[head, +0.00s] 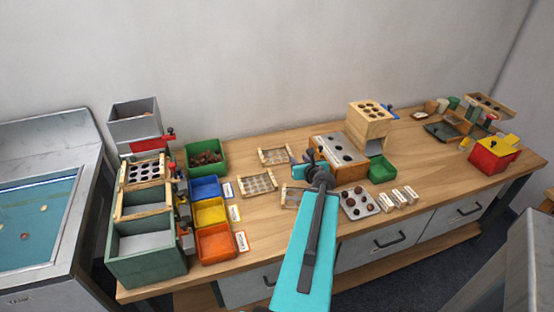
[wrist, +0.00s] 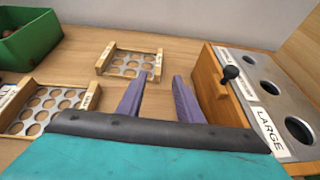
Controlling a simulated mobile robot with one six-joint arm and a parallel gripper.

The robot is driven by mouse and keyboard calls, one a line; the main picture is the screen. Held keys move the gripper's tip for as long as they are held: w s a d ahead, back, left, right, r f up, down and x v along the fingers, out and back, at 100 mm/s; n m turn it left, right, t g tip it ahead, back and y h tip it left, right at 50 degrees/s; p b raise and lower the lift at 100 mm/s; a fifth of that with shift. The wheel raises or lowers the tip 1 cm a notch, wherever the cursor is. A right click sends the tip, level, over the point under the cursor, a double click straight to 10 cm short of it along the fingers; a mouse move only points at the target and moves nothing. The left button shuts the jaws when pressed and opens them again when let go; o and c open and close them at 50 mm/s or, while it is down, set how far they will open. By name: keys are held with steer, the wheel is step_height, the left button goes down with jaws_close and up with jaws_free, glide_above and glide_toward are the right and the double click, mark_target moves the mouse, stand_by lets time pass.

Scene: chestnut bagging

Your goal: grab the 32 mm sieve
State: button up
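Several wood-framed sieves with round-holed metal plates lie on the bench. One is at the back (head: 275,156) and shows ahead of the fingers in the wrist view (wrist: 129,64). Another lies nearer and to the left (head: 257,185), at the left of the wrist view (wrist: 42,110). A third (head: 290,197) is partly hidden by my arm. Their size marks are too small to read, so I cannot tell which is 32 mm. My gripper (wrist: 160,77) is open and empty, its purple fingers above the bench between the back sieve and the box marked LARGE.
The wooden box marked LARGE (wrist: 212,92), with a black knob and a holed metal top, stands close right of the fingers. A green bin of chestnuts (head: 206,146) is at the back left. Blue (head: 205,188), yellow (head: 211,212) and orange (head: 216,243) bins stand left.

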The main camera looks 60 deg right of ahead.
mark_target(291, 153)
steer(key=shift+w+d+f+b, duration=0.2)
steer(key=shift+w+f+b, duration=0.05)
steer(key=shift+b, duration=0.8)
steer(key=shift+w+d, duration=0.25)
steer(key=shift+p+x, duration=0.3)
steer(key=shift+x, duration=2.2)
steer(key=shift+r+p+x, duration=0.15)
steer(key=shift+p+x, duration=0.05)
steer(key=shift+x, duration=0.6)
steer(key=shift+r+p+x, duration=0.15)
steer(key=shift+x, duration=1.75)
steer(key=shift+a, duration=0.1)
jaws_close()
